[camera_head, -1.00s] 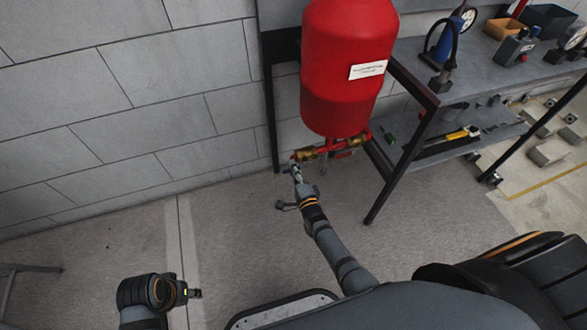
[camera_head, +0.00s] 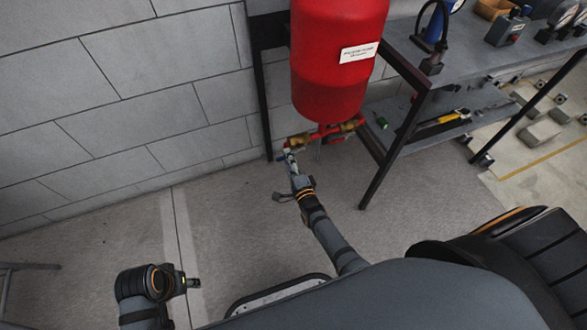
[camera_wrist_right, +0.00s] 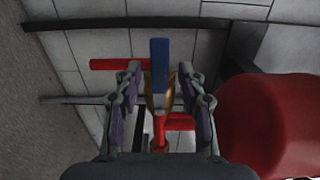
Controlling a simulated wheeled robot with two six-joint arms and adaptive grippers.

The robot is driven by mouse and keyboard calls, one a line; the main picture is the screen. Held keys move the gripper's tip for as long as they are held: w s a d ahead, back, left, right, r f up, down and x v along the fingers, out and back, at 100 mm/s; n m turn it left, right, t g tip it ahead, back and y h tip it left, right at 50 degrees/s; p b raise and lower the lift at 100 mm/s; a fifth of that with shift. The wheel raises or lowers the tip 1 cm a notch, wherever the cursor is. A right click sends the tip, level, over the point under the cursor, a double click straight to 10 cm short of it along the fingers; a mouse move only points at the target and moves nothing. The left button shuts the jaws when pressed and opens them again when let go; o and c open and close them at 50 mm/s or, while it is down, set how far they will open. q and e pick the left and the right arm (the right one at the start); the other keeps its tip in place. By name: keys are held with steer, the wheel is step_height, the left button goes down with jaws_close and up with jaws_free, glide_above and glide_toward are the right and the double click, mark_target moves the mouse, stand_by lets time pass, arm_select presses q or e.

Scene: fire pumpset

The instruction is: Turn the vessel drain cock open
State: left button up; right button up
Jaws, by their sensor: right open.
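The red vessel (camera_head: 336,75) hangs above a red pipe run with brass fittings (camera_head: 299,140). In the right wrist view the drain cock shows a blue lever (camera_wrist_right: 160,65) over a brass body (camera_wrist_right: 153,92), with red pipe behind it. My right gripper (camera_wrist_right: 160,85) is open, with one finger on each side of the lever and visible gaps between. In the head view my right gripper (camera_head: 290,157) is just below the brass fittings and hides part of them. My left gripper (camera_head: 193,283) is low at the left, away from the vessel; its jaws are too small to read.
A grey bench (camera_head: 470,70) with dark legs and a lower shelf (camera_head: 400,110) stands right of the vessel. A block wall (camera_head: 120,90) is behind. The floor (camera_head: 235,225) left of my right arm is clear.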

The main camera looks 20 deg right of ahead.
steer(key=s, duration=1)
steer(key=shift+s+d, duration=0.2)
steer(key=shift+s, duration=0.05)
